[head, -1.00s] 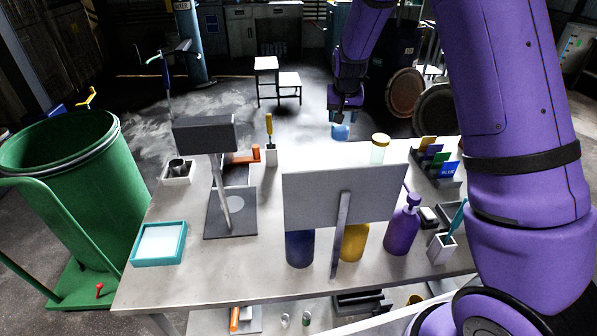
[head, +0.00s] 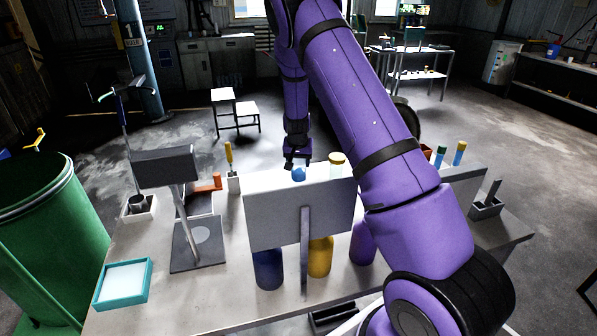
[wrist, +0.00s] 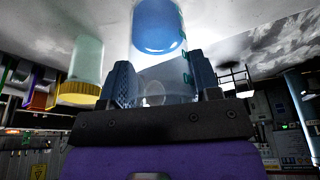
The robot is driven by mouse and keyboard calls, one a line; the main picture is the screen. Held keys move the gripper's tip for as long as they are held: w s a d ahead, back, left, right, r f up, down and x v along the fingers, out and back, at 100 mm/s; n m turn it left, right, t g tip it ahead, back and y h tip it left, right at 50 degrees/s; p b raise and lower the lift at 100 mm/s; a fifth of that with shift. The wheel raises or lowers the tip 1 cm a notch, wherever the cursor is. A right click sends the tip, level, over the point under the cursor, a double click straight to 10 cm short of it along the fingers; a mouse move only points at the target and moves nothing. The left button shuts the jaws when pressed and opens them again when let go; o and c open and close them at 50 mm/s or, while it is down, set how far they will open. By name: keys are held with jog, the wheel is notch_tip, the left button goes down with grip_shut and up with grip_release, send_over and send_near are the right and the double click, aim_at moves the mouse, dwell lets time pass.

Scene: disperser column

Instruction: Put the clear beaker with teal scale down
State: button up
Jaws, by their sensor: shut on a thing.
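The clear beaker (wrist: 155,62) with teal scale marks and blue contents is between the fingers of my gripper (wrist: 163,85) in the wrist view. My gripper (head: 297,163) is shut on it.
A teal-rimmed tray (head: 122,284) lies front left.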

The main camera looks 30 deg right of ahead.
aim_at(299, 169)
jog(key=shift+f, duration=1.85)
jog(key=shift+f, duration=0.1)
jog(key=o, duration=1)
jog(key=shift+c, duration=0.2)
